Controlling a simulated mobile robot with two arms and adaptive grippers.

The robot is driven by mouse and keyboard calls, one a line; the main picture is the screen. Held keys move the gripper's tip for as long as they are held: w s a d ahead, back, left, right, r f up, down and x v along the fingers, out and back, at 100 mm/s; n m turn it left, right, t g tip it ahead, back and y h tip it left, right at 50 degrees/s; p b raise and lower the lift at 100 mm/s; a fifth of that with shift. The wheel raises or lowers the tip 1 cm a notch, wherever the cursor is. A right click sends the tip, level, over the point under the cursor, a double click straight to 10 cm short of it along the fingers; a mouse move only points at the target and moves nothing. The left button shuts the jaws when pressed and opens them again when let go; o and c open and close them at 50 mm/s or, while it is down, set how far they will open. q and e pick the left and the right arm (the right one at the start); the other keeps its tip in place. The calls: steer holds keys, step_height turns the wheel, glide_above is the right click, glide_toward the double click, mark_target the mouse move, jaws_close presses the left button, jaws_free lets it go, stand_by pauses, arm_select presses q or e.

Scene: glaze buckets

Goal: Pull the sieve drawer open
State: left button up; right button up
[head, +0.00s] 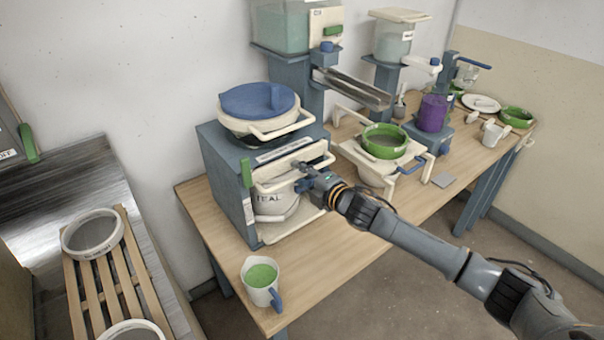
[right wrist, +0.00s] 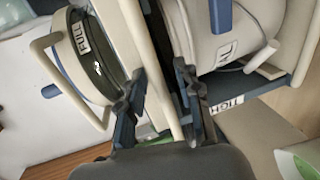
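A blue-grey cabinet (head: 222,165) stands on the wooden table, with a cream sieve drawer frame (head: 290,174) across the upper part of its open front. My right gripper (head: 303,178) is at that front. In the right wrist view a long cream bar (right wrist: 158,70), apparently the drawer's handle, passes between the spread fingers of my right gripper (right wrist: 160,95). A gap shows beside the bar, so the fingers look open around it. The drawer's inside is hidden. My left gripper is not in view.
A white bucket marked TEAL (head: 272,204) sits low in the cabinet; a blue-lidded bucket (head: 258,102) is on top. A jug of green glaze (head: 261,281) stands near the table's front corner. The floor in front is clear.

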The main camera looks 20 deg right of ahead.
jaws_close()
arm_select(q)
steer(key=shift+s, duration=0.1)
arm_select(e)
steer(key=shift+s+d, duration=0.1)
steer(key=shift+s, duration=0.05)
stand_by(0.3)
